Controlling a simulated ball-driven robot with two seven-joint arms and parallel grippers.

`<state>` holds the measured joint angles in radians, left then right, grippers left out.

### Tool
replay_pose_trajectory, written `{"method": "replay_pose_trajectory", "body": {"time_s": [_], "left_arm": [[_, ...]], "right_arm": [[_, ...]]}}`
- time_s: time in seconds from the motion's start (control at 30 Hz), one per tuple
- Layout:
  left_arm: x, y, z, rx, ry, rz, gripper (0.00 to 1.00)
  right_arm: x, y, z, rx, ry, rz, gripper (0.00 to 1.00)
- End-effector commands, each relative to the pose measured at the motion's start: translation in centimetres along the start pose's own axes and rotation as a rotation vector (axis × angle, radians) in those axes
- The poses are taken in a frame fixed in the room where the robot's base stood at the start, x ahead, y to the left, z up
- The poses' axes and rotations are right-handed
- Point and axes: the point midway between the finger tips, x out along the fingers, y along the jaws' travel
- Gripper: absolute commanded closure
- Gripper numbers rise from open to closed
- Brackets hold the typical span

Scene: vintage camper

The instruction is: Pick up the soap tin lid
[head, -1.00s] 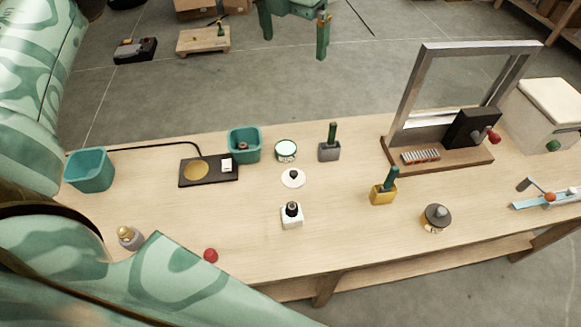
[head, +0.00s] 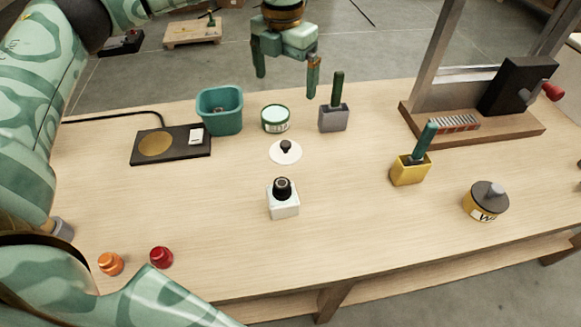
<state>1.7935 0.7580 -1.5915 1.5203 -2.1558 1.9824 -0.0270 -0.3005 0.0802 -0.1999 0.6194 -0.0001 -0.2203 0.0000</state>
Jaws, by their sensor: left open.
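A white disc with a black knob (head: 286,153), which looks like the soap tin lid, lies flat on the bench top. A round tin with a pale green top and a label (head: 275,119) stands just behind it, apart from it. My left gripper (head: 286,79) hangs at the top middle, above the far edge of the bench, beyond the tin and lid. Its two fingers are spread wide with nothing between them. My right gripper is not in view.
A teal bin (head: 220,112) and a black plate device (head: 170,144) stand left of the tin. A grey block with a green handle (head: 334,115) stands close right. A white bottle (head: 284,200) stands in front of the lid. A yellow block (head: 410,168) and dark-topped tin (head: 486,201) are further right.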

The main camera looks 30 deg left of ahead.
Motion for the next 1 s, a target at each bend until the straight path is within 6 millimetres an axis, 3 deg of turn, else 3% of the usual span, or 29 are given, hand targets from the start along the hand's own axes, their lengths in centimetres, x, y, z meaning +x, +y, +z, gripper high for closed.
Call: {"method": "replay_pose_trajectory", "body": {"time_s": [0.03, 0.27, 0.6, 1.0], "left_arm": [[2.7, 0.0, 0.3, 0.000, 0.014, -0.003, 0.00], [5.2, 0.0, 0.4, 0.001, 0.023, -0.004, 0.00], [13.1, 0.1, 0.2, 0.001, 0.024, -0.004, 0.00], [17.0, 0.2, 0.2, 0.000, 0.023, -0.004, 0.00]], "right_arm": [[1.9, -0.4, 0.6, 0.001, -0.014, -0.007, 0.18], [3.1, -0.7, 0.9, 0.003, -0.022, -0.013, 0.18], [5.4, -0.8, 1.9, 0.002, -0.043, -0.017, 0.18], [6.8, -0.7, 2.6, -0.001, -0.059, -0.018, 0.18]]}}
